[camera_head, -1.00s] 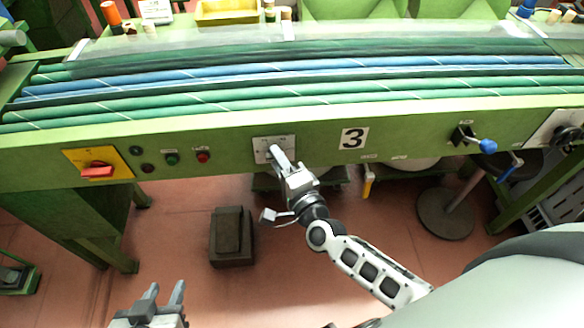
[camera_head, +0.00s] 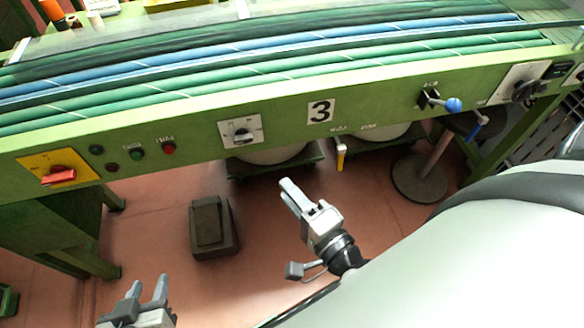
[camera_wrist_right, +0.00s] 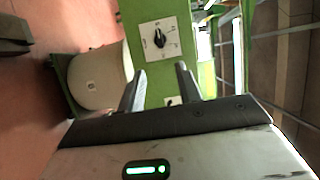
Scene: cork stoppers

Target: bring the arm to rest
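My right gripper (camera_head: 287,190) hangs over the floor in front of the green machine (camera_head: 380,82), apart from it and empty. Its two fingers stand apart in the right wrist view (camera_wrist_right: 160,72). A rotary knob (camera_head: 242,136) on a pale plate sits on the machine's front panel, up and left of the right gripper. The knob also shows in the right wrist view (camera_wrist_right: 160,38), beyond the fingertips. My left gripper (camera_head: 147,284) is at the bottom left, fingers apart and empty, over the floor.
A red switch on a yellow plate (camera_head: 36,162) and small buttons sit left on the panel. A blue-tipped lever (camera_head: 453,104) sticks out at right. A dark box (camera_head: 212,228) lies on the floor. A round stool base (camera_head: 418,180) stands at right.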

